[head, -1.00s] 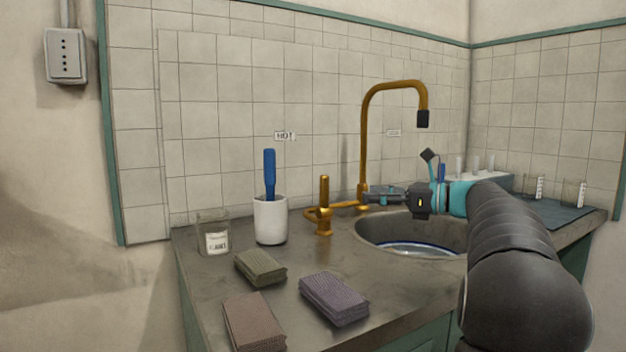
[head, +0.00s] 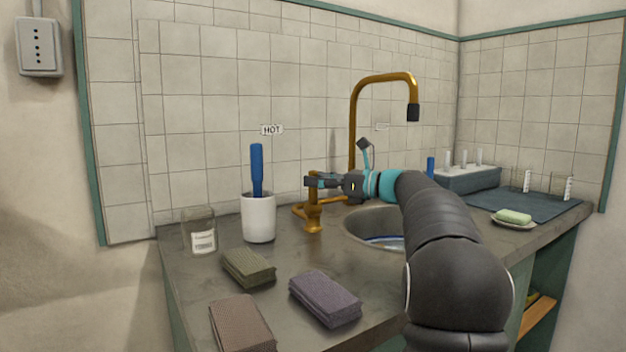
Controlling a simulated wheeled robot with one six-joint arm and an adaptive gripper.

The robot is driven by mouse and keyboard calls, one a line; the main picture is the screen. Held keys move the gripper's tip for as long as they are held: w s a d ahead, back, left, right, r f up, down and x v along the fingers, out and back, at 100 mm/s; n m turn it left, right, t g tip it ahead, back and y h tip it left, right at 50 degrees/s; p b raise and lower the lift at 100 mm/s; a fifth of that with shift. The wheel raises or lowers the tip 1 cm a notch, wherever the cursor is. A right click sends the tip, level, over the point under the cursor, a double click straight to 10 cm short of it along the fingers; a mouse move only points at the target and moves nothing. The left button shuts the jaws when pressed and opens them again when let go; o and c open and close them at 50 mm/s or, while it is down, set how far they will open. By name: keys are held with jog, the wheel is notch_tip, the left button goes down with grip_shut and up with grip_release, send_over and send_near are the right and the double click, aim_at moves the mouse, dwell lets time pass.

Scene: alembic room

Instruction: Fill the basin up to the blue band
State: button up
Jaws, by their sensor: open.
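The round metal basin (head: 370,222) is sunk in the counter. A strip of its blue band (head: 384,243) shows low inside, with a pale surface by it; my arm hides the rest, so I cannot tell the water level. The brass faucet (head: 353,120) arches over the basin and ends in a black nozzle (head: 413,113). No stream shows below the nozzle. The left brass tap handle (head: 313,217) stands under the HOT label (head: 272,130). My gripper (head: 314,182) is open, its fingers at the upper part of that handle; I cannot tell whether they touch it.
A white cup (head: 259,218) with a blue-handled tool and a labelled glass jar (head: 199,230) stand left of the tap. Folded cloths (head: 325,299) lie on the front counter. A soap dish (head: 514,222), dark mat (head: 530,205) and rack (head: 470,179) are right.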

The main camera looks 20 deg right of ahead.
jog(key=shift+w+a, duration=0.5)
grip_shut()
